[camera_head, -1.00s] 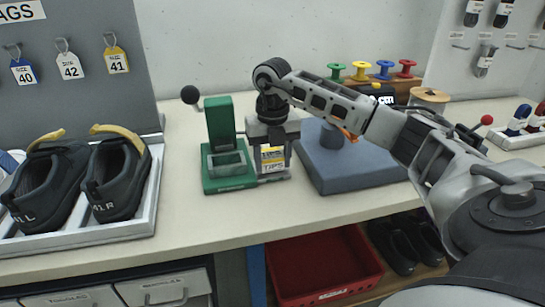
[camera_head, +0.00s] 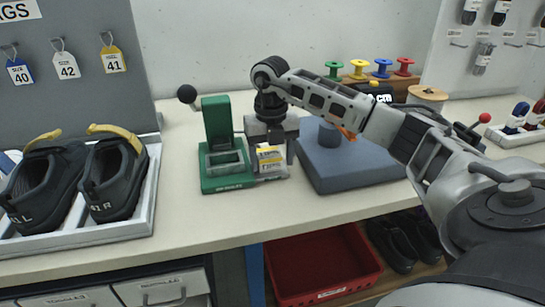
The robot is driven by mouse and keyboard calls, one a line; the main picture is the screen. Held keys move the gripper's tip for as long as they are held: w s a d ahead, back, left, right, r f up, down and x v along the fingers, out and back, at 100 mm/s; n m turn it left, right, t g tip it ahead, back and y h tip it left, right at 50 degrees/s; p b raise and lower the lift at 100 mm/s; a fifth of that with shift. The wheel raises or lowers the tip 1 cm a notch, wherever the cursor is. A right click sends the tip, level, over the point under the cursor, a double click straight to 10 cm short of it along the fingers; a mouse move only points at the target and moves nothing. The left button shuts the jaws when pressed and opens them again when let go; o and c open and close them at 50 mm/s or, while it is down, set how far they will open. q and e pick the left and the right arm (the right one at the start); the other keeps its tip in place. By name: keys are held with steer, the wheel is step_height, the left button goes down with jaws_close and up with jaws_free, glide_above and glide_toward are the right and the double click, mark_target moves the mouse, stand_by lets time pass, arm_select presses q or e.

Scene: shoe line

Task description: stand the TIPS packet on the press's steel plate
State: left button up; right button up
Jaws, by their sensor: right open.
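The TIPS packet (camera_head: 271,162), yellow and white on top and grey below, is beside the right edge of the green press (camera_head: 218,130). It looks tilted rather than squarely upright, and I cannot tell what its bottom edge rests on. The press's steel plate (camera_head: 226,160) appears as a grey surface within the green base, left of the packet. My right gripper (camera_head: 270,152) points down over the packet, open, with a finger on either side of it. The gripper body hides the space just above the packet. My left gripper is not in view.
A blue-grey block (camera_head: 345,165) stands close on the right. The press's lever with a black knob (camera_head: 187,94) rises on the left. A white tray (camera_head: 150,205) with two black shoes is further left. Coloured spools (camera_head: 382,68) stand behind. The front bench strip is clear.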

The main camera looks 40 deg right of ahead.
mark_target(270, 157)
arm_select(q)
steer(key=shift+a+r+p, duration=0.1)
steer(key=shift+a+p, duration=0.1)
steer(key=shift+p, duration=0.45)
arm_select(e)
step_height(270, 157, up, 12)
steer(key=shift+a, duration=0.15)
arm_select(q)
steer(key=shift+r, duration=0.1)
arm_select(e)
steer(key=shift+w, duration=0.1)
